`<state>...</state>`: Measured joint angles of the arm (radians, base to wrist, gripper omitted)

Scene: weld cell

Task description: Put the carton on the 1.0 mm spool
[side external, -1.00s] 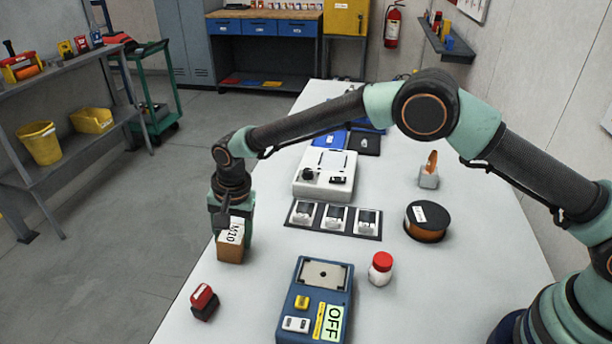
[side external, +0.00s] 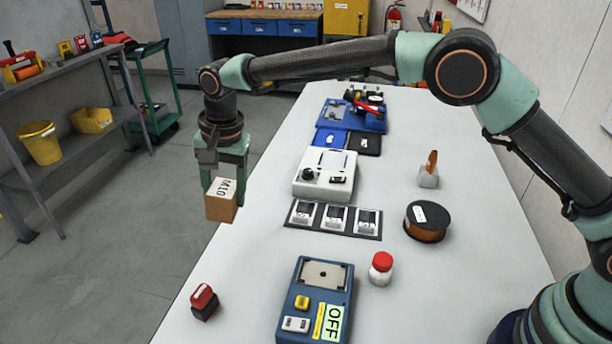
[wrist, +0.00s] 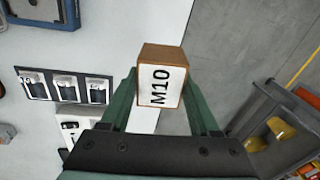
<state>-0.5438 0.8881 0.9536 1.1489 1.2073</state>
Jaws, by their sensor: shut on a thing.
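A small brown carton (side external: 221,202) with a white "M10" label is held in my gripper (side external: 228,178), raised above the table near its left edge. In the wrist view the carton (wrist: 160,80) sits between the two green fingers of my gripper (wrist: 163,98). A dark round spool with copper-coloured wire (side external: 427,222) lies flat on the right side of the table with a white label on top. The label is too small to read. The spool is apart from the carton, far to its right.
Between carton and spool lie a black tray with three white parts (side external: 302,212) and a white device (side external: 325,172). A red-capped jar (side external: 381,268), a blue box with an OFF sign (side external: 298,310) and a red-black block (side external: 203,302) stand nearer. An orange-tipped holder (side external: 428,178) stands behind the spool.

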